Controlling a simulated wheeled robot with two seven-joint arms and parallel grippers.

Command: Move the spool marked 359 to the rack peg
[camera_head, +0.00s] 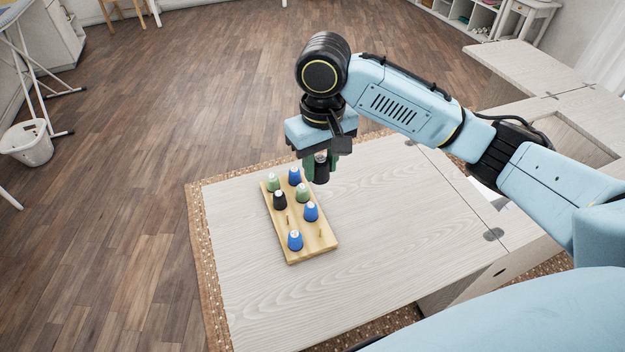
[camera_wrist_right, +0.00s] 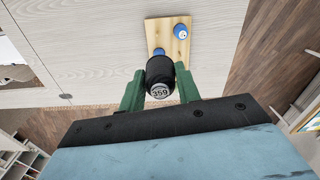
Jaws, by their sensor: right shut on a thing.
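My right gripper (camera_head: 322,176) is shut on a black spool (camera_head: 321,168). In the right wrist view the spool (camera_wrist_right: 160,78) shows the label 359 between the two green fingers (camera_wrist_right: 158,92). It is held near the right side of the far end of the wooden rack (camera_head: 308,250); its exact height above the table is hard to tell. The rack carries several blue and green spools and one black spool (camera_head: 279,201). Bare pegs show on the rack, one in the left row (camera_head: 287,219) and one in the right row (camera_head: 320,231). My left gripper is not in view.
The rack lies on a pale wooden table (camera_head: 385,240), whose top is clear to the right of and in front of the rack. A blue spool (camera_head: 295,241) stands at the rack's near end, and others crowd its far end. A white basket (camera_head: 27,145) stands on the floor far left.

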